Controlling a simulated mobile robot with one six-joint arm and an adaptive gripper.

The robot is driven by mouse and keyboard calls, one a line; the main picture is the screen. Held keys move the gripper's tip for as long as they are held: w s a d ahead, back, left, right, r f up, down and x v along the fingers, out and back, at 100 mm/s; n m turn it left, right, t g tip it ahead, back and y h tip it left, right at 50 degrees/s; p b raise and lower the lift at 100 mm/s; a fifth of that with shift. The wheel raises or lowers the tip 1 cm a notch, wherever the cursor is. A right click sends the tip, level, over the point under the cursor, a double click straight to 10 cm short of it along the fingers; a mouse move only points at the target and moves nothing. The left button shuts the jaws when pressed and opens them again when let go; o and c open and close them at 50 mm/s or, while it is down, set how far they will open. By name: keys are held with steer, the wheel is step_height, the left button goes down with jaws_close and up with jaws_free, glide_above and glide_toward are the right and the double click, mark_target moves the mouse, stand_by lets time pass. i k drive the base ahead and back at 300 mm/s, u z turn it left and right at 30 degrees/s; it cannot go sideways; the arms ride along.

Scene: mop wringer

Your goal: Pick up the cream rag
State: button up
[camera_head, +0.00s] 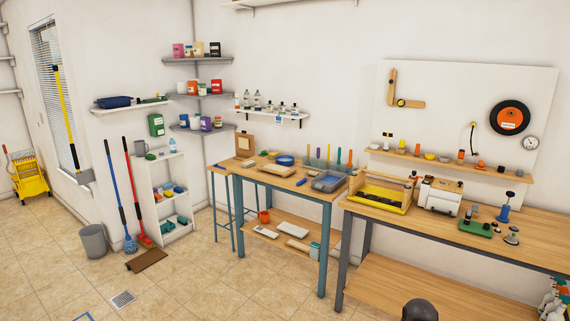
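I cannot make out a cream rag for certain. Several small pale items lie on the lower shelf (274,222) of the blue-legged table: a flat white piece (265,232), a pale slab (292,230) and a small cream piece (297,245) near the right leg. They are too small to tell whether any is cloth. A flat tan item (277,171) lies on the tabletop above. My gripper is not in view.
A yellow mop wringer bucket (29,177) stands at far left. A grey bin (94,241), blue mop (118,195) and red broom (137,195) are by the wall. A wooden workbench (440,232) fills the right. The tiled floor (200,285) in front is largely clear.

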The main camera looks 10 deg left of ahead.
mark_target(248, 164)
steer(key=u, duration=0.45)
steer(key=i, duration=0.85)
steer(key=u, duration=0.75)
steer(key=i, duration=0.8)
steer(key=u, duration=0.4)
steer(key=i, duration=1.6)
steer(key=z, duration=0.4)
steer(key=i, duration=0.8)
steer(key=z, duration=0.8)
steer(key=i, duration=0.65)
steer(key=z, duration=0.3)
